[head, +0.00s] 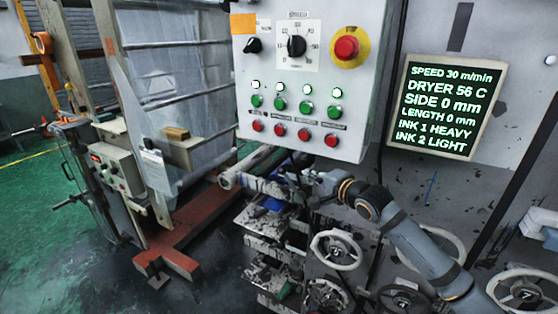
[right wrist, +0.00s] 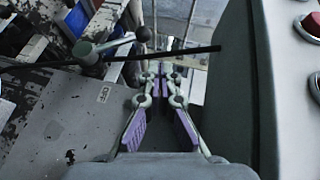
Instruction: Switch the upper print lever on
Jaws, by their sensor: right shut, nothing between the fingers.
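A lever with a grey hub and a dark ball knob (right wrist: 143,34) shows at the upper left of the right wrist view. Its arm runs from the hub up and right to the knob. I cannot tell from that view alone whether it is the upper print lever, and I cannot make it out clearly in the head view. My right gripper (head: 291,176) is below the control box, in front of the print unit. In the right wrist view the gripper (right wrist: 161,72) is shut and empty, its tips beyond and below the knob in the picture. My left gripper is out of view.
The control box (head: 300,140) with buttons and knobs hangs just above my right gripper. Handwheels (head: 336,250) stand below my right arm. A thin black rod (right wrist: 185,52) crosses the right wrist view. A display (head: 443,105) reads ink 1 heavy, ink 2 light.

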